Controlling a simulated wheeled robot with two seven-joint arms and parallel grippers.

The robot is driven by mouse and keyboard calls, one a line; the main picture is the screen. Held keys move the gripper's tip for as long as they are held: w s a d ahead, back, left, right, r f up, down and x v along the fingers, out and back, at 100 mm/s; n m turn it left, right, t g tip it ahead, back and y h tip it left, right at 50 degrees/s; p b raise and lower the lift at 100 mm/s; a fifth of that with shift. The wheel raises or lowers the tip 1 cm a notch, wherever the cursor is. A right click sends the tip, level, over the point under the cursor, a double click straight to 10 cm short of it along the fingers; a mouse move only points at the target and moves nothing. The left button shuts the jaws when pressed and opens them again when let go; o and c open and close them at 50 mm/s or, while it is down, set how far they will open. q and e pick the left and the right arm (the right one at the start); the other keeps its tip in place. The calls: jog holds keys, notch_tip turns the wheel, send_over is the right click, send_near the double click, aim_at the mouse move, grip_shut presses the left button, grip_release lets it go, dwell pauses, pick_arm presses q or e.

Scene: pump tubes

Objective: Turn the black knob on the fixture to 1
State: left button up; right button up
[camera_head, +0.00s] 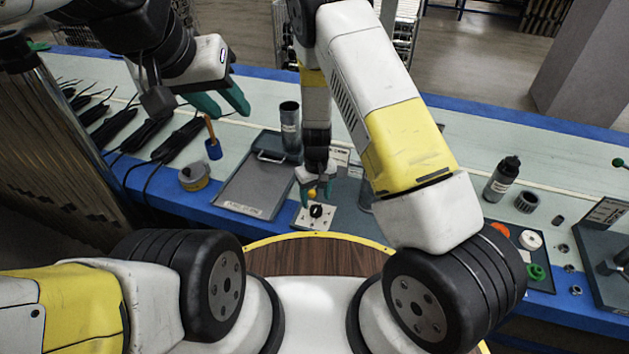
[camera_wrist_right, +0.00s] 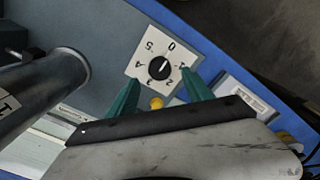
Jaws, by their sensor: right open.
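The black knob (camera_wrist_right: 159,68) sits on a white square dial plate (camera_wrist_right: 141,57) marked with numbers around it. In the wrist view its white mark points roughly toward the 0; the 1 is partly hidden by a finger. The knob also shows in the head view (camera_head: 316,211), on the grey fixture (camera_head: 345,217). My right gripper (camera_wrist_right: 159,76) is open, its green fingertips on either side of the knob, apart from it as far as I can see. It also shows in the head view (camera_head: 316,188). My left gripper (camera_head: 229,113) is open and empty, above the bench at left.
A grey cylinder (camera_wrist_right: 35,98) stands at left in the wrist view. A grey tray (camera_head: 250,190) lies left of the fixture.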

aim_at(316, 209)
notch_tip(316, 209, down, 5)
jog(key=shift+f, duration=0.1)
dwell(0.3)
grip_shut()
jog(key=shift+m, duration=0.3)
jog(key=m, duration=1.1)
dwell(0.6)
